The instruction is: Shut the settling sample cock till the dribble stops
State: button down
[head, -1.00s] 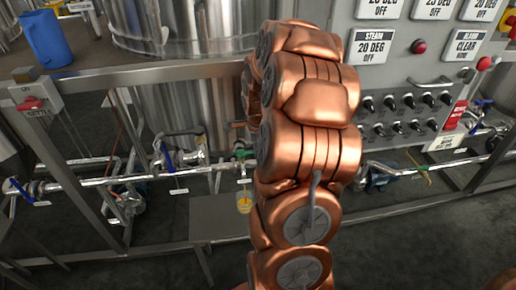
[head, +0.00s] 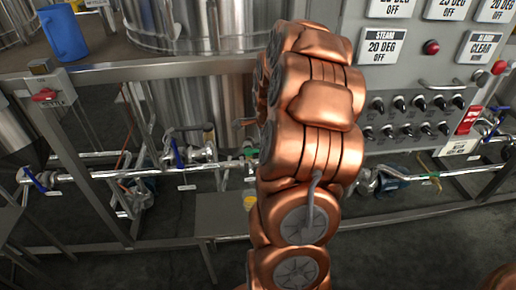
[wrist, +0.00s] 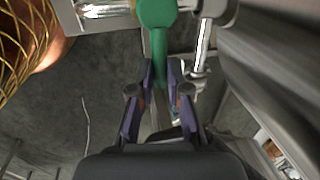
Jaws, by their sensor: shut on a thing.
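The sample cock's green handle (wrist: 157,14) is at the top middle of the wrist view, with its narrow lever running down between my fingers. My gripper (wrist: 161,78) is shut on this lever, one purple-grey finger on each side. In the head view the small green cock (head: 247,153) shows on the pipe just left of my copper arm, which hides my gripper. A cup with yellow liquid (head: 249,201) stands below it on a low metal stand (head: 222,226). I cannot make out a yellow stream there now.
Steel pipes with blue-handled valves (head: 177,154) run left of the cock. A control panel (head: 408,82) with switches and labels is at right. A blue jug (head: 63,33) stands on the upper ledge. A yellow mesh (wrist: 28,42) over copper shows in the wrist view.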

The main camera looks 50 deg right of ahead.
jog(key=shift+w, duration=0.1)
jog(key=c, duration=1.1)
grip_release()
jog(key=shift+c, duration=0.2)
notch_tip(320, 180, up, 12)
jog(key=s+a, duration=0.1)
jog(key=shift+s+a, duration=0.25)
jog(key=shift+s, duration=0.15)
jog(key=shift+a+f, duration=0.1)
jog(key=shift+f, duration=0.05)
